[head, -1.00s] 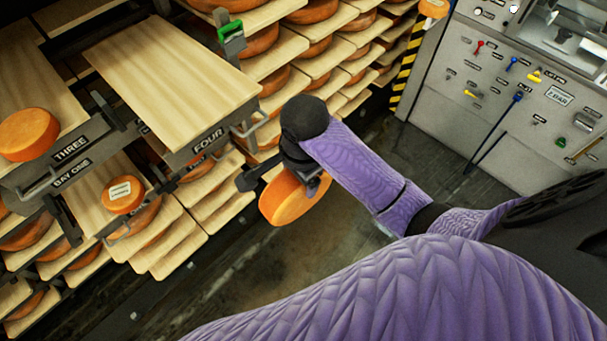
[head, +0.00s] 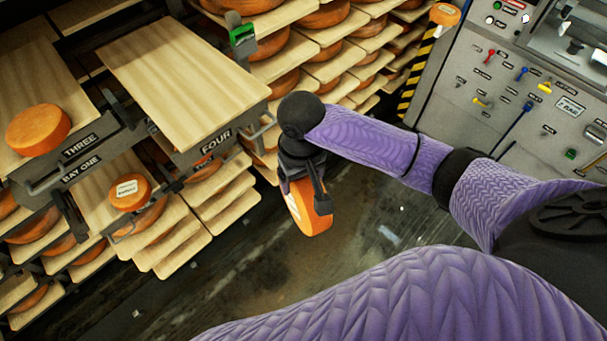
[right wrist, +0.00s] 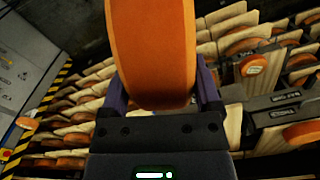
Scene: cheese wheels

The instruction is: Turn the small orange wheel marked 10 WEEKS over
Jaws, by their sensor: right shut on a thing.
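My right gripper (head: 305,192) is shut on an orange cheese wheel (head: 312,218) and holds it in the air, to the right of the shelf boards. The wheel stands steeply tilted, nearly edge-on in the head view, with a pale patch on its left side that I cannot read. In the right wrist view the wheel (right wrist: 150,45) sits between the two fingers (right wrist: 160,95). Another small orange wheel (head: 130,203) with a white label lies on a lower board at left; its text is too small to read. My left gripper is not in view.
The board (head: 180,75) behind the FOUR sign is bare. An orange wheel (head: 38,130) lies on the board at THREE. Racks of wheels stand behind. A grey control panel (head: 530,110) stands at right. Open floor (head: 390,225) lies below the held wheel.

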